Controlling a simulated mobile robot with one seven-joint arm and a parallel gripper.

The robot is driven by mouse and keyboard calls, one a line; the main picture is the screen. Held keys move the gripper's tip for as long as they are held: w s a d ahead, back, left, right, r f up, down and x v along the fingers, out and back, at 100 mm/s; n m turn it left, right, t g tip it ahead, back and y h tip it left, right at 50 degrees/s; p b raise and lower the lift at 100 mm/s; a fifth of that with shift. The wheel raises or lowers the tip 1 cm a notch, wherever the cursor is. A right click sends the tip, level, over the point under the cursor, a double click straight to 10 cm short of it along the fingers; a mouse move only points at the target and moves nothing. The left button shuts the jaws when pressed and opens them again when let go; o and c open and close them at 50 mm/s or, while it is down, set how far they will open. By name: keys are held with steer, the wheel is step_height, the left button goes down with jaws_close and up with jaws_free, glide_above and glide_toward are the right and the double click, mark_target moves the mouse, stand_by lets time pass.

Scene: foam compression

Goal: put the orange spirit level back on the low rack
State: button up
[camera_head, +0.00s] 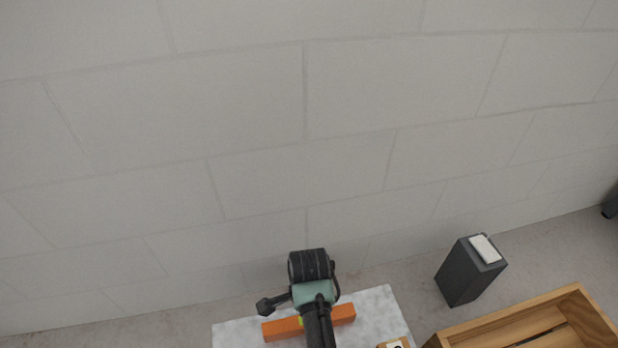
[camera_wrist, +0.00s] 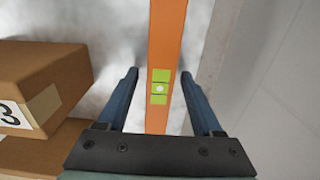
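The orange spirit level (camera_head: 343,313) lies across a pale mottled surface (camera_head: 378,308), partly hidden by my arm in the head view. In the wrist view the spirit level (camera_wrist: 166,35) runs up the picture, with a yellow-green vial section at its middle. My gripper (camera_wrist: 160,76) is open, with one blue finger on each side of the level near the vial. A gap shows between each finger and the level; I cannot tell how far the fingertips are above the surface. I cannot surely identify the low rack in either view.
Cardboard boxes (camera_wrist: 62,62) stand close left of my gripper in the wrist view, one with a numbered label. In the head view a wooden crate (camera_head: 500,325) is at the lower right, and a dark block (camera_head: 462,275) with a white item on top stands behind it. A grey block wall (camera_head: 300,120) rises behind.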

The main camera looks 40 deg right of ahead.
steer(key=shift+r, duration=0.1)
step_height(320, 180, up, 12)
steer(key=p, duration=0.8)
steer(key=w+r+n+t+h, duration=0.3)
steer(key=w+r+n+t, duration=0.35)
steer(key=w+r, duration=0.85)
steer(key=w+a+r+n+t, duration=0.2)
steer(key=a+r+t, duration=0.1)
steer(key=r, duration=0.5)
steer(key=w+a+r+n+t, duration=0.2)
steer(key=r+n+t, duration=0.1)
steer(key=r, duration=0.6)
steer(key=s+a+r+n+t, duration=0.25)
steer(key=a+r+t, duration=0.2)
steer(key=r, duration=0.65)
steer(key=s+a+r+n+t, duration=0.2)
steer(key=a+r+n+t, duration=0.25)
steer(key=r, duration=0.65)
steer(key=s+a+r+n+t+y, duration=0.1)
steer(key=s+a+r+n+t, duration=0.1)
steer(key=s+r, duration=0.4)
steer(key=s+a+r+n+t+y, duration=0.2)
steer(key=s+a+r+t, duration=0.2)
steer(key=s+r, duration=0.2)
steer(key=shift+r+n, duration=0.35)
steer(key=shift+r, duration=0.35)
